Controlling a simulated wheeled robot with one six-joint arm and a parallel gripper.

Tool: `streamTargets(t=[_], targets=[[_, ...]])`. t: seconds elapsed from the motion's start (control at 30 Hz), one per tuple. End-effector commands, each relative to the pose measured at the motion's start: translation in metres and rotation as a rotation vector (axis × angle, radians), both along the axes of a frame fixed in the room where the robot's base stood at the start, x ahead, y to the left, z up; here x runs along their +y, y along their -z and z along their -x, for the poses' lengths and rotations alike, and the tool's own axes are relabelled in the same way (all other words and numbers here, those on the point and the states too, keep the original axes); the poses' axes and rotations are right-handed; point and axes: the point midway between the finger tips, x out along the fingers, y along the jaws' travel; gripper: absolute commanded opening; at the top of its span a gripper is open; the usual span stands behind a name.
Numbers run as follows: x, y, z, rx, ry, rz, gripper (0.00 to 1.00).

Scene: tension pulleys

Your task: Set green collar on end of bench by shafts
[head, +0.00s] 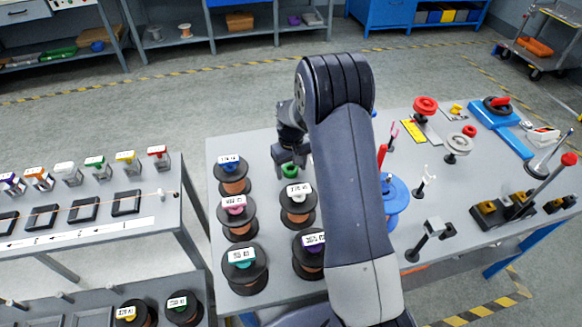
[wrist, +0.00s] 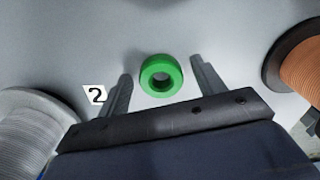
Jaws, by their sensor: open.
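The green collar (wrist: 161,77), a short thick ring with a hole, lies on the grey table top. In the wrist view it sits between the two spread fingers of my gripper (wrist: 161,70), with a gap on each side. In the head view my gripper (head: 292,163) points down at the table, and only a bit of the collar (head: 290,171) shows under it. My gripper is open and holds nothing. A lower grey bench with short pegs (head: 66,297) is at the bottom left; I cannot tell if these pegs are the shafts.
Several wire spools (head: 233,177) stand close around my gripper; a grey spool (wrist: 28,130) and a copper one (wrist: 295,62) flank it. A label "2" (wrist: 95,95) lies left of the collar. A left bench (head: 150,215) holds labelled blocks, with a floor gap between.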

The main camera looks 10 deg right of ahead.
Motion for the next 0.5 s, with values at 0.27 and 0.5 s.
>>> streamTargets(t=[0.27,0.5], targets=[[0.0,-0.043,-0.001,-0.005,0.0,0.0,0.65],[0.0,-0.094,-0.001,-0.004,0.0,0.0,0.65]])
